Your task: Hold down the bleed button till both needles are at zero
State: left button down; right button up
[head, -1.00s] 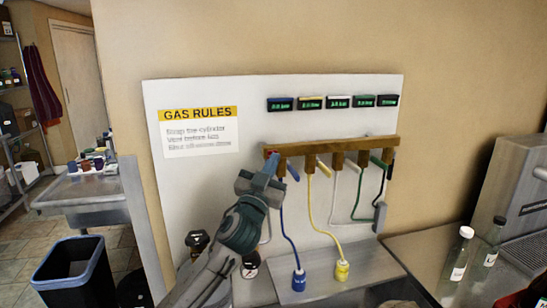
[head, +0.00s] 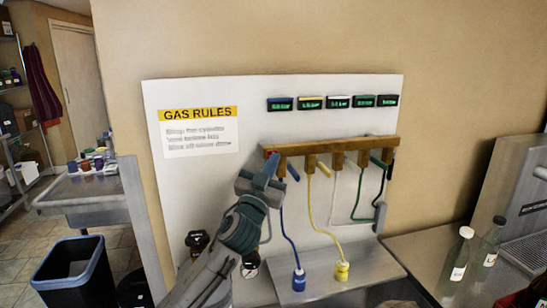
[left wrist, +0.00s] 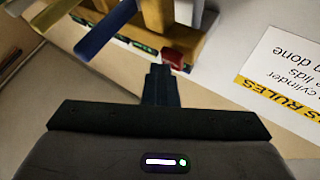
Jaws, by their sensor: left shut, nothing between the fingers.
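The red bleed button (head: 268,153) sits at the left end of the wooden manifold bar (head: 340,146). It also shows in the left wrist view (left wrist: 182,60), just right of my fingertips. My left gripper (head: 274,161) is shut and empty, its fingertips close beside the button. I cannot tell whether they touch it. Two small gauges, a left one (head: 197,240) and a lower one (head: 250,268), sit beside my left arm. Both are partly covered, and their needles are too small to read. My right gripper is not in view.
Several coloured valve levers hang from the bar, including a blue one (head: 293,171). Small green displays (head: 338,101) line the board.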

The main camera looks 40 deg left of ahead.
pick_arm(q)
jog(key=shift+s+d, duration=0.6)
jog(key=shift+d, duration=0.1)
jog(key=s+d+p, duration=0.1)
jog(key=s+d, duration=0.2)
jog(key=shift+s+d, duration=0.15)
jog(key=shift+d, duration=0.25)
jog(key=shift+f, duration=0.1)
dwell(0.5)
